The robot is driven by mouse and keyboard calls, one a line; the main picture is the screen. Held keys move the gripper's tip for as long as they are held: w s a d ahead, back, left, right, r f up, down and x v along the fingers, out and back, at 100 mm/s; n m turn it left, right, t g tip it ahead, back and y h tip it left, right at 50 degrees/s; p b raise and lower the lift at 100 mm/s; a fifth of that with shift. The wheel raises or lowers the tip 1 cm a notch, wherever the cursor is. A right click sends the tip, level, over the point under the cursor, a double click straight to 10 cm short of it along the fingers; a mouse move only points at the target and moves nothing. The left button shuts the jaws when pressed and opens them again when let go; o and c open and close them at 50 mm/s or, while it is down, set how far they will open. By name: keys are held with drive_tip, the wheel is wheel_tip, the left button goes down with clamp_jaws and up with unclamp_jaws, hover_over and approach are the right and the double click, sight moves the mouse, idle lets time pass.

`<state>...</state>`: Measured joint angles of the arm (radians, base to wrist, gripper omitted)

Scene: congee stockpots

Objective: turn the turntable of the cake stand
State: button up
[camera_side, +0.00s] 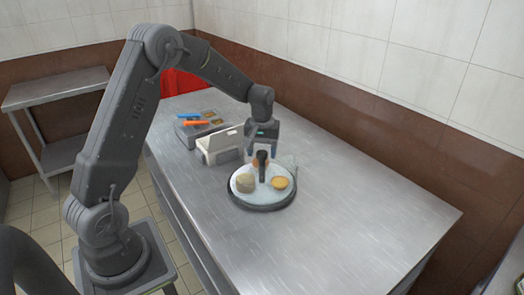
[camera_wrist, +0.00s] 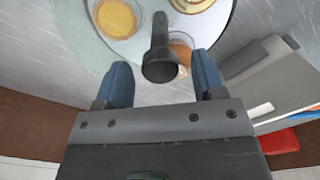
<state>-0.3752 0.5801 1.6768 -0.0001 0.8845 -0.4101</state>
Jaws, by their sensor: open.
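The cake stand's turntable (camera_side: 262,203) is a pale round plate with a dark rim, on the metal table. A black upright post (camera_side: 262,168) rises from it; it also shows in the wrist view (camera_wrist: 160,48). On the plate are a tan round item (camera_side: 245,182), a yellow round item (camera_side: 279,183) and a brownish item partly hidden behind the post. My gripper (camera_side: 264,147) is open and points down over the turntable. In the wrist view, the post's end appears between my two blue-grey fingertips (camera_wrist: 161,62), with gaps on both sides. Whether the fingers reach down past its top is unclear.
A white open box (camera_side: 220,148) stands close to the turntable's left. Behind it lies a grey tray (camera_side: 184,135) with blue and orange items. A red object (camera_side: 182,82) is beyond the table's far end. The table's right and front are clear. A tiled wall borders the right side.

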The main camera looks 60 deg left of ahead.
drive_tip(key=shift+f, duration=0.1)
clamp_jaws()
idle(0.6)
